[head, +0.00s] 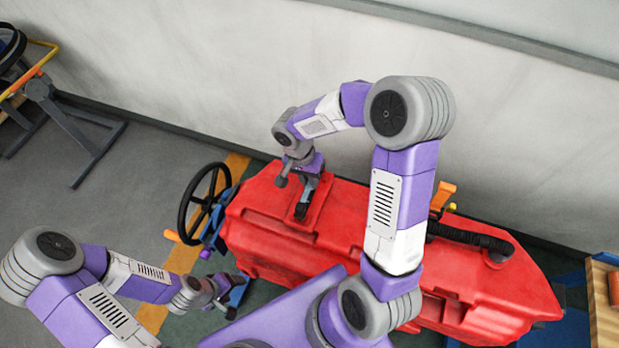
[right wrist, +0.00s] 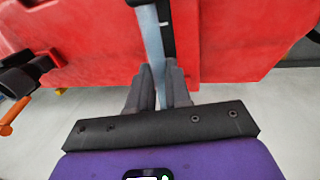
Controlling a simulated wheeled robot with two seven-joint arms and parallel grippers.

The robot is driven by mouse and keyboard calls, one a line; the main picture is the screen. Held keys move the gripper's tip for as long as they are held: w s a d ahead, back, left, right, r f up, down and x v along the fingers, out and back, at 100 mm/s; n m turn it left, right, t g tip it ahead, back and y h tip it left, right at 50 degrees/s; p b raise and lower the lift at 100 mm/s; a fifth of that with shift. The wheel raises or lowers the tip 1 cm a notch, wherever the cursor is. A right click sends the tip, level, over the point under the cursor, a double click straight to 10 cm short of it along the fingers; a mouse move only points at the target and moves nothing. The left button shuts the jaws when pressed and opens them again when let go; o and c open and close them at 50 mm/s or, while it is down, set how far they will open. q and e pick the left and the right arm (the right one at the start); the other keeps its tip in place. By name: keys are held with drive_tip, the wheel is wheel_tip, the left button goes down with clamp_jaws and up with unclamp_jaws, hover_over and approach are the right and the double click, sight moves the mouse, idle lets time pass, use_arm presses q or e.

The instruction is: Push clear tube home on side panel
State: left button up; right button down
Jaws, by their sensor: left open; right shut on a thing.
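The clear tube (right wrist: 152,42) is a pale grey-blue strip running up the middle of the right wrist view, against the red side panel (right wrist: 80,40). My right gripper (right wrist: 158,88) is shut on it. In the head view my right gripper (head: 302,205) reaches down over the left part of the red tank body (head: 350,225); the tube is too small to make out there. A dark fitting shows beside the tube's top in the wrist view; whether the tube is fully seated cannot be told. My left gripper (head: 228,300) is open, low by the tank's near left end.
A black steering wheel (head: 204,204) stands at the tank's left end. A black hose (head: 470,237) curves along its right part. A wooden surface (head: 604,300) is at far right. A pale wall (head: 240,80) runs close behind. Grey floor (head: 130,185) is clear at left.

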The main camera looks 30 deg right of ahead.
drive_tip(key=shift+f+b, duration=0.35)
drive_tip(key=shift+f, duration=0.05)
drive_tip(key=shift+f, duration=0.1)
drive_tip(key=shift+f+b, duration=0.6)
drive_tip(key=shift+b, duration=0.2)
drive_tip(key=shift+f, duration=0.1)
drive_tip(key=shift+f+b, duration=0.35)
drive_tip(key=shift+b, duration=0.25)
drive_tip(key=shift+f+b, duration=0.45)
drive_tip(key=shift+r, duration=0.15)
idle(0.9)
drive_tip(key=c, duration=0.5)
unclamp_jaws()
